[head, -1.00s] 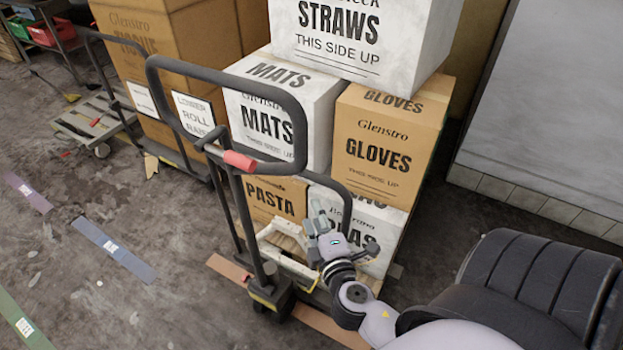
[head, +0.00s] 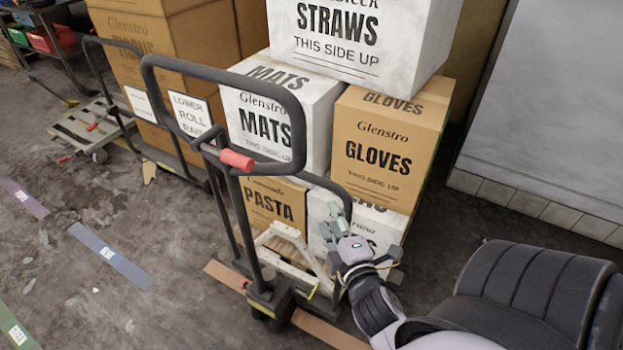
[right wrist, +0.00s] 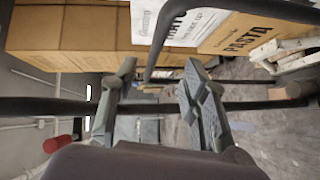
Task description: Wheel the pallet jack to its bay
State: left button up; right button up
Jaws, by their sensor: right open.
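The pallet jack (head: 256,250) stands at the centre of the head view, with a dark looped handle and a red grip (head: 236,160). The red grip also shows at the lower left of the right wrist view (right wrist: 62,144). My right gripper (head: 337,222) is open, to the right of the jack's upright and in front of the lower boxes. In the right wrist view its two fingers (right wrist: 160,92) are apart, and a dark bar (right wrist: 45,106) crosses behind them; I cannot tell whether it touches. My left gripper is not in view.
Stacked boxes, including a gloves box (head: 388,150), stand behind the jack. Another dark-handled cart stands left, near a low pallet (head: 80,128). Coloured floor strips, a blue one (head: 110,255) and an orange-brown one (head: 325,328), mark the floor.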

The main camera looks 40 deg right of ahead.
aim_at(314, 183)
jog(key=p+x, duration=0.2)
jog(key=x, duration=1.4)
jog(key=shift+w+d, duration=0.1)
jog(key=shift+w, duration=0.2)
grip_shut()
